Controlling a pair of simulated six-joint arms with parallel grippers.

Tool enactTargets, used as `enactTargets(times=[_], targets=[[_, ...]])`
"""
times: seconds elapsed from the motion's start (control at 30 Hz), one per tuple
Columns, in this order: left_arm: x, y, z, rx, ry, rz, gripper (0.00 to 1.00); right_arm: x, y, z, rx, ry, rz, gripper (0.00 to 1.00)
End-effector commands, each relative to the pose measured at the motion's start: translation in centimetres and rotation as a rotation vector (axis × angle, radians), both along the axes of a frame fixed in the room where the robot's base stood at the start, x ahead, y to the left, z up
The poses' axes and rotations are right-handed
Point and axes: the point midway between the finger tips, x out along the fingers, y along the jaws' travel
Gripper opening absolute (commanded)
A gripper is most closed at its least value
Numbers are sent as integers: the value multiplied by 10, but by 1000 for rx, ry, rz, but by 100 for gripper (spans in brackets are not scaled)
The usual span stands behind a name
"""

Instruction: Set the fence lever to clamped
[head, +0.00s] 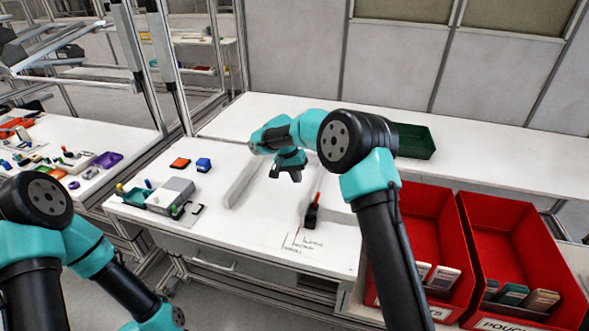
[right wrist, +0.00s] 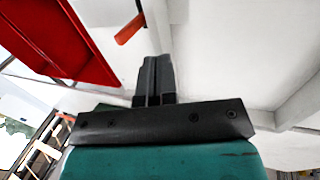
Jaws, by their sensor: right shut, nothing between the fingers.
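The fence lever (head: 311,214) is a black piece with a thin red end, near the middle of the white table in the head view. It lies beside a white rail on its right, close to printed lines and small lettering on the table. My right gripper (head: 289,172) points down above the table, behind and left of the lever, apart from it. Its fingers (right wrist: 155,78) are together and empty in the right wrist view. A red bar (right wrist: 130,29), seemingly the lever's red part, shows beyond the fingertips. My left gripper is out of view; only its arm shows.
A long white rail (head: 242,184) stands left of my right gripper. A grey box (head: 171,196), a blue block (head: 203,164) and an orange-black piece (head: 180,163) are further left.

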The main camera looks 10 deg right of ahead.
Motion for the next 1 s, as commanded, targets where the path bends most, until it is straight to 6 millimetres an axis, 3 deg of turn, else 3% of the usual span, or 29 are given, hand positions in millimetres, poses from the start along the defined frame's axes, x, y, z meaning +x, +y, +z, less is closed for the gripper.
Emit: enactTargets(times=[0.27,0.53,1.0], targets=[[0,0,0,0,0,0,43,-8,-14,-45,0,2,-1,0],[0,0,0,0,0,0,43,-25,-42,-48,0,1,-1,0],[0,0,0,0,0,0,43,-26,-45,-48,2,-1,1,0]])
